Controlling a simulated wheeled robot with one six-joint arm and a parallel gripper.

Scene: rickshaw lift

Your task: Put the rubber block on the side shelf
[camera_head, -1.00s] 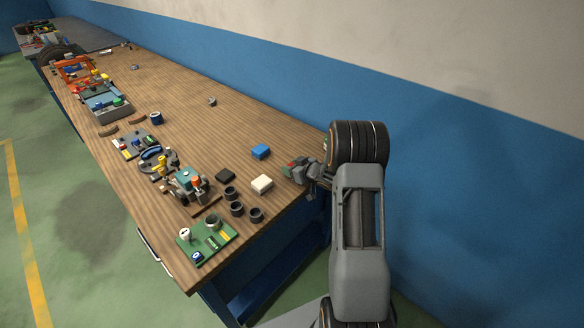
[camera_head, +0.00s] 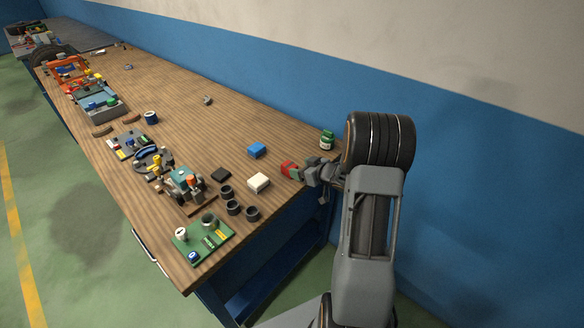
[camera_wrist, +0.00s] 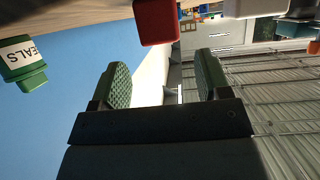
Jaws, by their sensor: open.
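A flat black block (camera_head: 221,174), which may be the rubber block, lies on the wooden bench (camera_head: 185,115) near several black rings. A white block (camera_head: 259,183), a blue block (camera_head: 257,150) and a red block (camera_head: 289,168) lie nearby. My gripper (camera_head: 303,173) is low at the bench's right edge, beside the red block. In the wrist view its green-padded fingers (camera_wrist: 155,85) are apart with nothing between them. The red block (camera_wrist: 156,20) shows just beyond them, and the white block (camera_wrist: 255,7) beyond that. I cannot tell which surface is the side shelf.
A green circuit board (camera_head: 203,240) and assembled parts (camera_head: 183,185) occupy the near left. The bench middle is mostly clear.

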